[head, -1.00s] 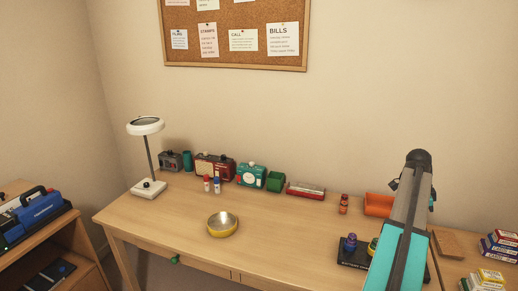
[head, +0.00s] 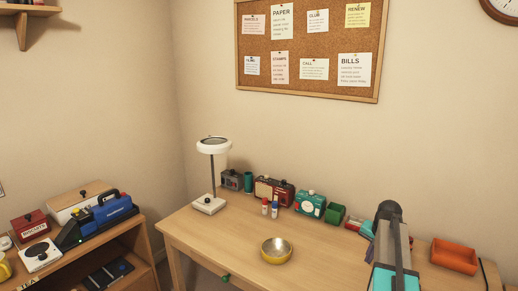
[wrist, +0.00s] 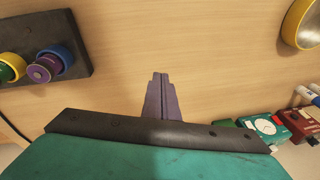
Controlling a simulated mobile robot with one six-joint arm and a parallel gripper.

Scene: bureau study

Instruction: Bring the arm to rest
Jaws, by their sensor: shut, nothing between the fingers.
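My arm (head: 391,247) stands up at the right of the head view, over the desk. My gripper (wrist: 161,78) shows in the wrist view as two purple-grey fingers lying together, with nothing between them. It points down at bare desk top (wrist: 185,45), and I see it touching nothing. In the head view the arm's upper end mostly hides the gripper.
A dark stand with coloured rings (wrist: 43,68) is left of the fingers in the wrist view. A yellow bowl (head: 276,251), a lamp (head: 213,146), radios (head: 273,190) and an orange tray (head: 454,256) stand on the desk. A shelf unit (head: 135,245) is at left.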

